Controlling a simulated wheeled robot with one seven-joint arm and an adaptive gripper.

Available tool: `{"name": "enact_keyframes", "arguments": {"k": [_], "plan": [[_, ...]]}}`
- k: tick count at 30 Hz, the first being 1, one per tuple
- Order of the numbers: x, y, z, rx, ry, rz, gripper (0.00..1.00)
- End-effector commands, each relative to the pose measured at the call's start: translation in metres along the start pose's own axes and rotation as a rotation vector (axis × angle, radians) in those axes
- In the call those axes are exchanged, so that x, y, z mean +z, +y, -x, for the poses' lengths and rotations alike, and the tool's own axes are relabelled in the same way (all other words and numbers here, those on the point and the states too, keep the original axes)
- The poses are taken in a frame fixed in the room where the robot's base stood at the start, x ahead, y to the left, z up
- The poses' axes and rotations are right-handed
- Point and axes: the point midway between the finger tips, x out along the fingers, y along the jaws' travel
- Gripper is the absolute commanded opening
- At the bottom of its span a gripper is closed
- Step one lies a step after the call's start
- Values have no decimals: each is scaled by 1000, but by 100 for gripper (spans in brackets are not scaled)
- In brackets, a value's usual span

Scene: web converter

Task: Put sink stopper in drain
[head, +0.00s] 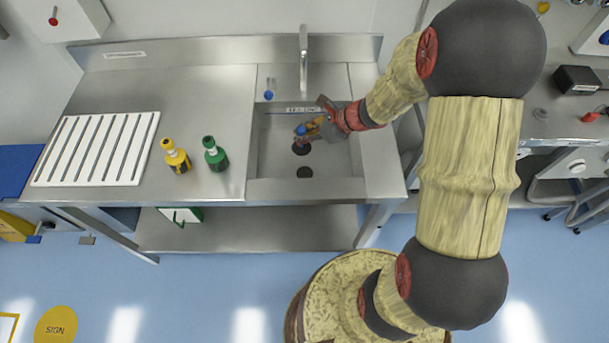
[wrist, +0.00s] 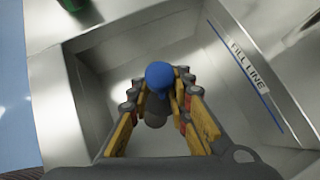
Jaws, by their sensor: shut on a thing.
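The sink stopper has a blue knob (head: 300,130) and a dark round base (head: 301,149). My gripper (head: 306,128) is shut on it and holds it inside the sink basin, at the far side of the dark round drain (head: 304,172). In the wrist view, the stopper's blue knob (wrist: 160,74) sits between the two fingers (wrist: 160,95), with a grey shape below it. The gap between stopper and basin floor is hard to judge. In the wrist view, I cannot make out the drain.
The steel sink (head: 357,150) has raised walls around my gripper, and a tap (head: 303,60) stands behind it. A green bottle (head: 214,155) and a yellow bottle (head: 176,157) stand left of the basin. A white slatted board (head: 95,149) lies farther left.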

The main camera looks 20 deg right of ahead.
Motion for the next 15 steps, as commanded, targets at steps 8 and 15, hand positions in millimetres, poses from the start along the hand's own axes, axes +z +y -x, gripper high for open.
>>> {"name": "enact_keyframes", "arguments": {"k": [8, 15], "plan": [[-24, 16, -2, 106, 0, 106, 0], [-55, 18, -31, 114, 1, 112, 0]]}}
